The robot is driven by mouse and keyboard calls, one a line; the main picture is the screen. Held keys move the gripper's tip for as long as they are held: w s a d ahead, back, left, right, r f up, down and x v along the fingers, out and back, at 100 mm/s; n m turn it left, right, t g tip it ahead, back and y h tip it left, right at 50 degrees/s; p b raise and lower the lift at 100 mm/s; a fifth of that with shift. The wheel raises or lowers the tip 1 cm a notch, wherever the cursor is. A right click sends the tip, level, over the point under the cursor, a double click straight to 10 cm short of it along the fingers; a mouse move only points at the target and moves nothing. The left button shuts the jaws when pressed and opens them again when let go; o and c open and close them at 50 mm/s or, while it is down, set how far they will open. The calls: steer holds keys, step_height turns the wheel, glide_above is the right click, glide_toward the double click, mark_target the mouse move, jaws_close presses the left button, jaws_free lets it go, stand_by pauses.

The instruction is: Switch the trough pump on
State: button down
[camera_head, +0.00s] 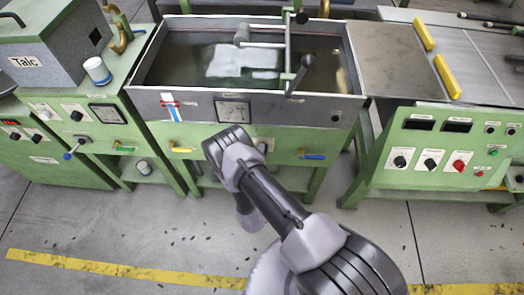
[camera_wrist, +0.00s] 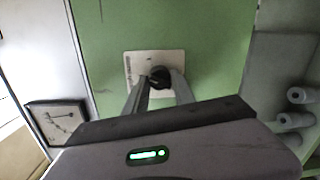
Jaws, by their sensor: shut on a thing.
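The trough (camera_head: 300,108) stands in the middle of the head view, with dark liquid in it and a gauge (camera_head: 233,111) on its front wall. A black rotary knob (camera_wrist: 160,75) on a white plate (camera_wrist: 134,66) is set in a green panel in the wrist view. My gripper (camera_wrist: 161,84) is shut on this knob, with one finger on each side. In the head view my arm reaches to the green panel below the trough and hides the fingers and most of the plate. Lettering on the plate is too small to read.
A control panel with several knobs (camera_head: 400,160) stands at the right. The grey Talc box (camera_head: 55,45) and a white cup (camera_head: 97,70) are at the left. Yellow (camera_head: 181,150) and blue (camera_head: 313,157) valve handles flank my arm. The floor in front is clear.

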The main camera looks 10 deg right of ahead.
steer(key=m+p, duration=0.3)
steer(key=m, duration=0.1)
steer(key=shift+w+r+p, duration=0.1)
steer(key=shift+r+p, duration=0.25)
steer(key=shift+r, duration=0.05)
steer(key=shift+f+m+y+p, duration=0.1)
steer(key=shift+m+y+p, duration=0.2)
steer(key=shift+m+p, duration=1.05)
steer(key=shift+m, duration=0.35)
steer(key=c, duration=1.1)
jaws_free()
steer(key=shift+o, duration=0.2)
steer(key=shift+f, duration=0.1)
steer(key=p+v, duration=0.5)
steer(key=v, duration=1.2)
steer(key=shift+s, duration=0.25)
